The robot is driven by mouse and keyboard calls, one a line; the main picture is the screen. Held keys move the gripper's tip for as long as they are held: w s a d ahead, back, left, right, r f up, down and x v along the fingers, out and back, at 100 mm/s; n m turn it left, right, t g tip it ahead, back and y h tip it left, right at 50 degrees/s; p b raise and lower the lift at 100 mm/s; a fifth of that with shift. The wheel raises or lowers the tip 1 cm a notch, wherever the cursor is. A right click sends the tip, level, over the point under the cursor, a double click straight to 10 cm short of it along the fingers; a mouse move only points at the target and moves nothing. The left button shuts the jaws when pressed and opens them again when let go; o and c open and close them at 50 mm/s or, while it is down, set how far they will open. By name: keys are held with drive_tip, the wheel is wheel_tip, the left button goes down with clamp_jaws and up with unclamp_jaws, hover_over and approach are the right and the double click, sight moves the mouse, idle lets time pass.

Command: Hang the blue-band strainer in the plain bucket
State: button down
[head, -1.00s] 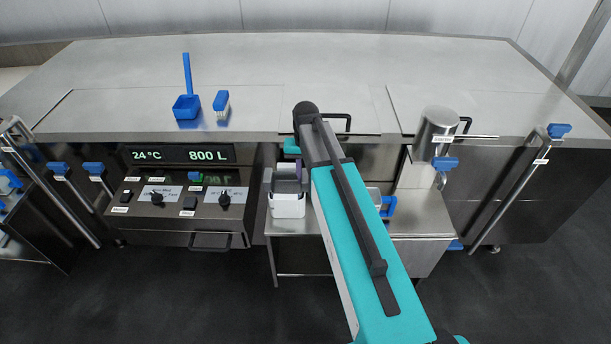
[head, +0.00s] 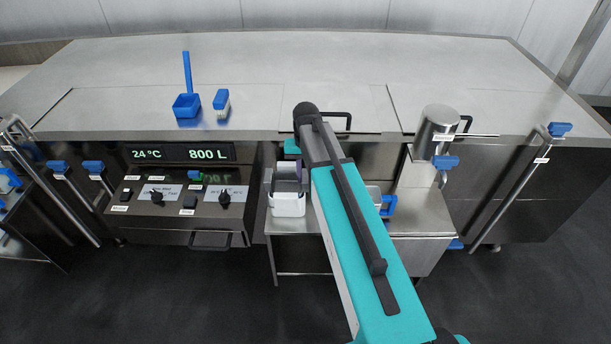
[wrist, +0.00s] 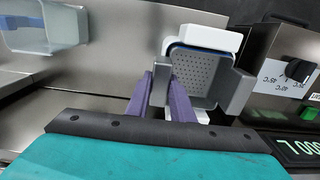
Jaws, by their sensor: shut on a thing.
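The grey perforated strainer (wrist: 203,75) shows in the wrist view with a thin blue edge along one side. The white plain bucket (wrist: 213,38) shows around it, with more white below. In the head view the white bucket (head: 288,205) stands on the low steel table, and the grey strainer (head: 287,178) is at its mouth, partly inside or just above; I cannot tell how far it is seated. My arm hides part of this in the head view.
A clear tub (wrist: 45,28) with a blue handle (head: 388,206) stands apart on the same table (head: 425,225). A control panel (head: 180,190) with knobs is close on the left. The steel counter edge (head: 260,137) runs above, with a blue scoop (head: 187,106) and brush (head: 221,103).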

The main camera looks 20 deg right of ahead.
drive_tip(key=shift+f, duration=0.1)
drive_tip(key=c, duration=1.5)
unclamp_jaws()
drive_tip(key=shift+o, duration=0.2)
wheel_tip(320, 180, up, 12)
drive_tip(key=p, duration=0.7)
idle(0.6)
